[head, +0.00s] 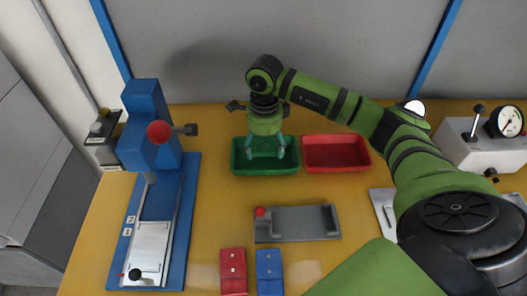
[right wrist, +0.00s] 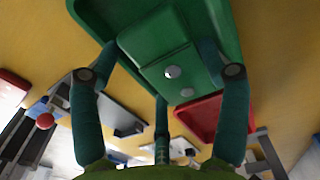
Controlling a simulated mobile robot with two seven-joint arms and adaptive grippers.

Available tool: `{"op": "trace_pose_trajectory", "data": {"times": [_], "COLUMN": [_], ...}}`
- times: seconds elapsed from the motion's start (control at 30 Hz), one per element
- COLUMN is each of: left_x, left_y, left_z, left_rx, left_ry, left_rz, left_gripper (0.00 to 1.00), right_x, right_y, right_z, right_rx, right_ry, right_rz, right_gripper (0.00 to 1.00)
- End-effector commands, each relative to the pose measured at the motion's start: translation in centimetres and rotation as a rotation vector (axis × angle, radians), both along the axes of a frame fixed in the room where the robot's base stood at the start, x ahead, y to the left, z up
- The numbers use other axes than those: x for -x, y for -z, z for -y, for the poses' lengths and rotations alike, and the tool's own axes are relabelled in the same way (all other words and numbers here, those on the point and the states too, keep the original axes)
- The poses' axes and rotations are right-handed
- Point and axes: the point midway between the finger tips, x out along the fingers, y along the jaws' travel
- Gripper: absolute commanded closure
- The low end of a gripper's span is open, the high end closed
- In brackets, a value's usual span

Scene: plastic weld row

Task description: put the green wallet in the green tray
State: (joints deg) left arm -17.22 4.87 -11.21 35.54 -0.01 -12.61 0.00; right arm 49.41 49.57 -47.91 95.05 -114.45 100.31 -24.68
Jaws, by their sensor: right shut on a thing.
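The green tray (head: 237,168) stands at the back middle of the yellow table, and it fills the top of the right wrist view (right wrist: 88,14). My right gripper (head: 266,150) points down over the tray. In the right wrist view, its fingers close around the green wallet (right wrist: 165,48), a flat folded piece with a round silver snap. The wallet lies within the tray's outline; I cannot tell whether it touches the tray floor. In the head view, the gripper and tray hide most of it. My left gripper is out of view.
A red tray (head: 336,168) stands right beside the green one. A red wallet (head: 233,272) and a blue wallet (head: 269,272) lie at the front. A grey fixture (head: 297,223) with a red knob sits between. A blue press (head: 150,130) stands left, a gauge box (head: 490,150) right.

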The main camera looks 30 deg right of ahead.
Motion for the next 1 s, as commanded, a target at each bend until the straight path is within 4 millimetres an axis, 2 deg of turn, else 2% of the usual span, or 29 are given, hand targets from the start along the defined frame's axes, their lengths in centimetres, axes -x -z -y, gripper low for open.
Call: {"op": "trace_pose_trajectory", "data": {"times": [0.17,0.4,0.8,0.83,0.87,0.9,1.0], "left_x": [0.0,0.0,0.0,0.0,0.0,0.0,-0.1], "left_y": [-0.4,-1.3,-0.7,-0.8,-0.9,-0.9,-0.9], "left_z": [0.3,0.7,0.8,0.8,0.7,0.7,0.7], "left_rx": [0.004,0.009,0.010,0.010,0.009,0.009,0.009], "left_ry": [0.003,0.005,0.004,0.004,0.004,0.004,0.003], "left_rz": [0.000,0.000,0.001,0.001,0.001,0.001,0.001], "left_gripper": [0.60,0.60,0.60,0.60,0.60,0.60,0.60], "right_x": [-0.5,-0.4,-0.5,-0.5,-0.5,-0.5,-0.5], "right_y": [1.0,4.1,4.8,4.7,4.7,4.7,4.7], "right_z": [-0.1,-0.1,0.0,0.0,0.0,0.0,0.0], "right_rx": [0.002,0.001,0.001,0.001,0.001,0.001,0.001], "right_ry": [-0.002,-0.001,-0.002,-0.002,-0.002,-0.002,-0.001], "right_rz": [-0.003,-0.002,0.000,0.000,0.000,0.000,0.000], "right_gripper": [0.62,0.62,0.62,0.16,0.04,0.00,0.00]}}
